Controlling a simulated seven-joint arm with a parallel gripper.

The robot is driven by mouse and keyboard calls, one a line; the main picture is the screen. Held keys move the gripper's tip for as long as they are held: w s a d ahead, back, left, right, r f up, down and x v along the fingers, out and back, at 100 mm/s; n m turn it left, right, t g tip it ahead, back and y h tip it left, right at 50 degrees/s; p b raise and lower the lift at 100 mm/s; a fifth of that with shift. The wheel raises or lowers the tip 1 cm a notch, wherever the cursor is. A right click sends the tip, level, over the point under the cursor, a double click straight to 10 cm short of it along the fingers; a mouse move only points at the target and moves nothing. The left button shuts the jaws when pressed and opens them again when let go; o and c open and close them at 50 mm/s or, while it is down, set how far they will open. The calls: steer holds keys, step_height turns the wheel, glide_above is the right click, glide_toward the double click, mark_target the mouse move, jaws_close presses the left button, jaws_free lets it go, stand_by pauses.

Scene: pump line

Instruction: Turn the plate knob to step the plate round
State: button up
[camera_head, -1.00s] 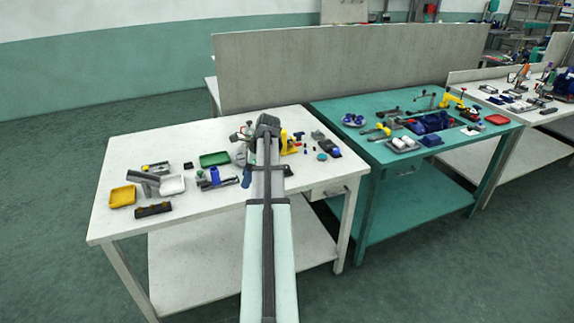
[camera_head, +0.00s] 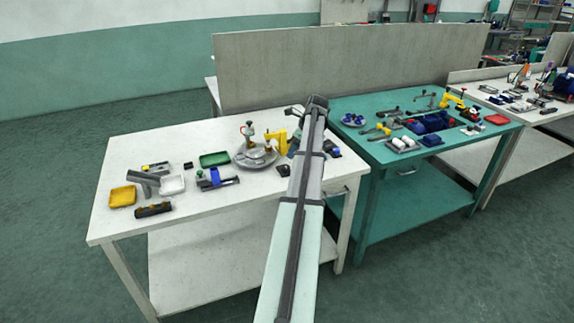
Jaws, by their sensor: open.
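The round grey plate (camera_head: 243,161) lies on the white table, left of my arm. Small pale and brass-coloured parts stand around the plate's middle and right; I cannot tell which one is the plate knob. A yellow bracket (camera_head: 275,144) stands at the plate's back right edge. My arm reaches up the picture from the bottom, right of the plate.
Left of the plate lie a green tray (camera_head: 214,153), a blue-and-grey fixture (camera_head: 217,179), a white tray (camera_head: 171,178) and a yellow tray (camera_head: 123,191). Small parts sit right of my arm. A green workbench (camera_head: 372,149) stands to the right. The white table's front is mostly clear.

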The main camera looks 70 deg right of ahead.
mark_target(286, 166)
steer(key=x, duration=0.9)
steer(key=c, duration=1)
